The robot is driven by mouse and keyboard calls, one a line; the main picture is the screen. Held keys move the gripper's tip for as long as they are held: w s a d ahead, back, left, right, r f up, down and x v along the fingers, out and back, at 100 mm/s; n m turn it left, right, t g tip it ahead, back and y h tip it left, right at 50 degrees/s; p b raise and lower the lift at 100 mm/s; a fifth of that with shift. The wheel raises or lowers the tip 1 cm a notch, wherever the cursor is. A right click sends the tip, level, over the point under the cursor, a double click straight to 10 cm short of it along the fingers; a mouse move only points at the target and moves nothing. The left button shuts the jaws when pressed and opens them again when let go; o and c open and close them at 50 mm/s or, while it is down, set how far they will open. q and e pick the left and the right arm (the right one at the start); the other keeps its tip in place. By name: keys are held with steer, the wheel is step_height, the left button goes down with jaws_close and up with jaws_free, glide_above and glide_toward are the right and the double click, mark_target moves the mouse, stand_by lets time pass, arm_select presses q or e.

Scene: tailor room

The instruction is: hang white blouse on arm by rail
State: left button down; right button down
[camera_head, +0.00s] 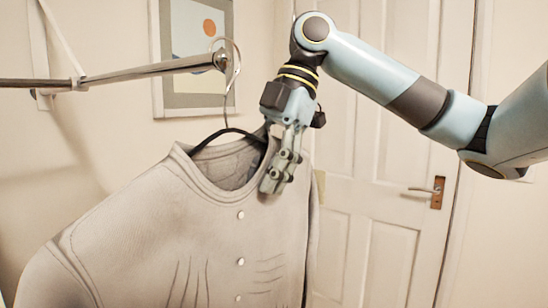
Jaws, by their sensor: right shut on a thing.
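The off-white blouse (185,225) hangs upright on a dark hanger (228,133), with its collar and buttoned front facing me. The hanger's thin metal hook (237,72) rises to the tip of the metal arm (150,72). The hook's curve overlaps the tip in the picture; I cannot tell whether it rests on it. My right gripper (280,172) points down at the right side of the collar and is shut on the blouse's hanger or collar; the fingers hide the exact grip. My left gripper is not in view.
A dark rail (30,83) runs in from the left to a bracket (76,84) where the arm starts. A framed picture (202,95) is on the wall behind. A white panelled door (375,150) with a handle (436,192) stands at the right.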

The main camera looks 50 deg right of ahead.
mark_target(233, 208)
steer(key=shift+a+r+p, duration=0.15)
steer(key=shift+a+p, duration=0.2)
steer(key=shift+a, duration=0.5)
steer(key=shift+s+a+p, duration=0.15)
steer(key=shift+a+p, duration=0.2)
steer(key=shift+a, duration=1.5)
steer(key=shift+a+f, duration=0.2)
steer(key=shift+d+f+b, duration=0.1)
steer(key=shift+f+b, duration=0.35)
steer(key=shift+f, duration=0.55)
steer(key=c, duration=0.9)
jaws_free()
steer(key=shift+o, duration=0.2)
